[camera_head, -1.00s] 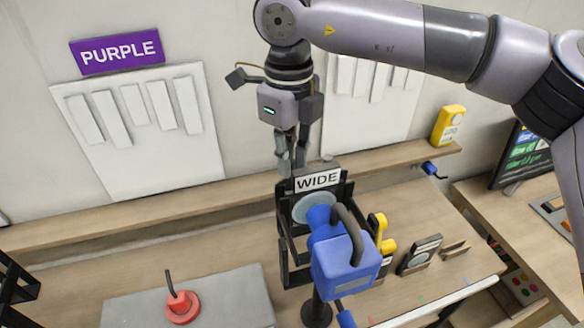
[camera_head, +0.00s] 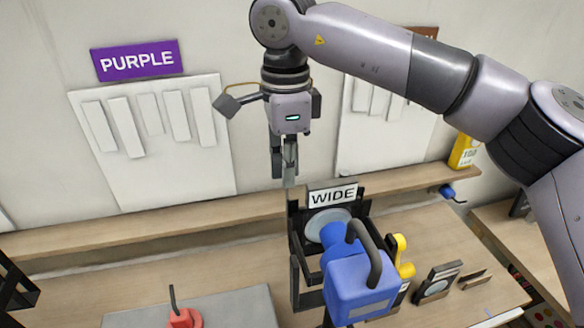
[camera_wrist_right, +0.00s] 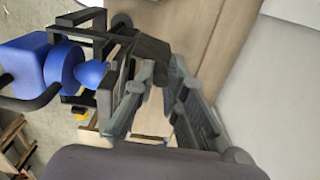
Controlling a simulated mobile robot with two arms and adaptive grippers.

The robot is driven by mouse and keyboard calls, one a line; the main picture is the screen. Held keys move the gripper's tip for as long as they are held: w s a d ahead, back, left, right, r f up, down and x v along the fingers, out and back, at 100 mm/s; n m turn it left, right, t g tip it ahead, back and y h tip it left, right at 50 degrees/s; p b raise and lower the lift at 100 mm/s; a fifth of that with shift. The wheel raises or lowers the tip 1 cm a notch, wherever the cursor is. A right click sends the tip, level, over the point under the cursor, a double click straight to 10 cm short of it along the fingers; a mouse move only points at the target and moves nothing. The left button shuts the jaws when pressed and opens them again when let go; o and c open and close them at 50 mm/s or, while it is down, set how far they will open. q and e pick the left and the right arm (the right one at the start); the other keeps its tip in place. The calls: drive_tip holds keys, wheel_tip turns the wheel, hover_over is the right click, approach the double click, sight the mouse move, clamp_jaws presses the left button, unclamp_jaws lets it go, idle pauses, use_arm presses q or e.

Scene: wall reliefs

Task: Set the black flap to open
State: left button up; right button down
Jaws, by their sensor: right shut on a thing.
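A black open frame (camera_head: 301,285) stands on the bench around the blue device (camera_head: 360,288), under the sign WIDE (camera_head: 332,196). The black piece that looks like the flap (camera_wrist_right: 151,49) shows dark between my fingers in the wrist view; how far it is swung cannot be told. My right gripper (camera_head: 286,181) points down just above the frame's upper left corner. In the wrist view my right gripper (camera_wrist_right: 160,80) is shut on this black piece, with the fingertips slightly apart around it. My left gripper is not in view.
A wooden ledge (camera_head: 140,236) runs along the wall behind the frame. A grey plate with a red knob (camera_head: 184,319) lies at the lower left. A yellow part (camera_head: 401,250) and a black holder (camera_head: 437,282) stand right of the blue device.

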drive_tip(key=shift+a+r+n, duration=0.1)
drive_tip(key=shift+a+n, duration=0.25)
drive_tip(key=shift+n, duration=0.75)
drive_tip(key=c, duration=1.6)
unclamp_jaws()
drive_tip(key=shift+a, duration=0.1)
wheel_tip(320, 180, up, 12)
